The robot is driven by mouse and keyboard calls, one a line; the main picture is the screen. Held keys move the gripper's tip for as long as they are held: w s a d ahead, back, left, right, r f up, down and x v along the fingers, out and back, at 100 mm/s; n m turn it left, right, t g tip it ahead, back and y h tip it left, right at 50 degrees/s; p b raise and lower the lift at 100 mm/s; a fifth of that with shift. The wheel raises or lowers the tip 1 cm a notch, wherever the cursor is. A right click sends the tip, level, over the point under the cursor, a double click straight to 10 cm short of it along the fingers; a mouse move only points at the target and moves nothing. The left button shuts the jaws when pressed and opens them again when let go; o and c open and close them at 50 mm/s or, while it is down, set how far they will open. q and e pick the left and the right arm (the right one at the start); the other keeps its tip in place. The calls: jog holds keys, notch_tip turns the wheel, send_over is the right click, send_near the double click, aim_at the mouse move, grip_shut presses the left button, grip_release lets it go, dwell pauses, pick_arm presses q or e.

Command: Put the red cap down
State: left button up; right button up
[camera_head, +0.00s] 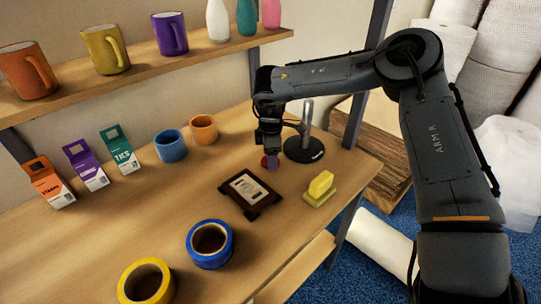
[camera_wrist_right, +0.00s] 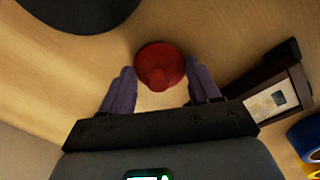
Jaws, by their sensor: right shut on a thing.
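The red cap (camera_wrist_right: 160,66) is round with a small knob and sits between the two purple fingers of my right gripper (camera_wrist_right: 161,88) in the right wrist view. In the head view only a sliver of the red cap (camera_head: 264,162) shows beside the fingers of my right gripper (camera_head: 270,161). My right gripper is shut on it and points down, low over the wooden table (camera_head: 150,225). I cannot tell whether the cap touches the tabletop. My left gripper is not in view.
A round black stand (camera_head: 304,150) with an upright post is close on the right. A dark framed plaque (camera_head: 250,192) lies in front, with a yellow block (camera_head: 320,188) beside it. Blue (camera_head: 170,146) and orange (camera_head: 204,129) cups stand behind left. Tape rolls (camera_head: 210,244) lie nearer.

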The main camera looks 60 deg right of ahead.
jog(key=shift+f, duration=0.15)
jog(key=o, duration=0.6)
jog(key=shift+c, duration=0.2)
jog(key=o, duration=0.5)
jog(key=shift+c, duration=0.2)
jog(key=shift+r, duration=0.35)
notch_tip(320, 180, up, 12)
jog(key=p, duration=0.1)
jog(key=shift+s+a+f, duration=0.15)
jog(key=shift+s+a, duration=0.1)
jog(key=shift+a, duration=0.05)
